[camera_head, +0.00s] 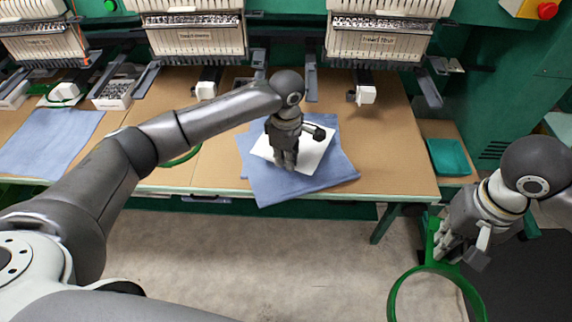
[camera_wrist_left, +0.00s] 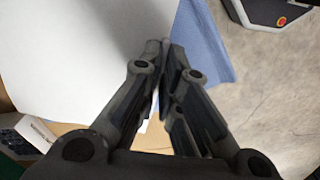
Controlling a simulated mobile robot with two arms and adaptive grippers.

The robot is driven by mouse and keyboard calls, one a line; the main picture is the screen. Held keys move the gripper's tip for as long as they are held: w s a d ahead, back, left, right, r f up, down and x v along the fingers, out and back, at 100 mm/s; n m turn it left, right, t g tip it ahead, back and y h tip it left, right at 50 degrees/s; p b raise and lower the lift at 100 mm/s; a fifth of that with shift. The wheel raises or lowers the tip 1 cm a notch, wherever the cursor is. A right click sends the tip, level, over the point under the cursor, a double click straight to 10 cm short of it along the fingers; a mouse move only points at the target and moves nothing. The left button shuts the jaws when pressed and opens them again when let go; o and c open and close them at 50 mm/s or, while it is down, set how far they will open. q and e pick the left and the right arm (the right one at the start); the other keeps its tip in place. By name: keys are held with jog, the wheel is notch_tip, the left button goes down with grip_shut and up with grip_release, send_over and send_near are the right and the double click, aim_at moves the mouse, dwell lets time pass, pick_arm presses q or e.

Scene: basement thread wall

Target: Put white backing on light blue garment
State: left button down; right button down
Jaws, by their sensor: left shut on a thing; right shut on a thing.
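My right gripper (camera_head: 440,250) is shut on a green hoop (camera_head: 393,292), off the table at the right.
Embroidery machine heads (camera_head: 195,40) line the back of the tan table (camera_head: 395,155). Another blue garment (camera_head: 48,142) lies at the left. A green tray (camera_head: 448,157) sits at the right. A green hoop (camera_head: 182,158) partly shows behind my left arm. The table right of the garment is clear.

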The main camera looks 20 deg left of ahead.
pick_arm(q)
notch_tip(320, 180, down, 2)
jog(key=shift+f+p, duration=0.15)
jog(key=shift+p, duration=0.3)
pick_arm(e)
jog(key=shift+r, duration=0.5)
pick_arm(q)
jog(key=shift+f, duration=0.35)
jog(key=shift+f, duration=0.2)
pick_arm(e)
jog(key=shift+r, duration=0.15)
pick_arm(q)
jog(key=shift+f, duration=0.15)
jog(key=c, duration=1.6)
grip_release()
jog(key=shift+f, duration=0.1)
jog(key=shift+c, duration=0.2)
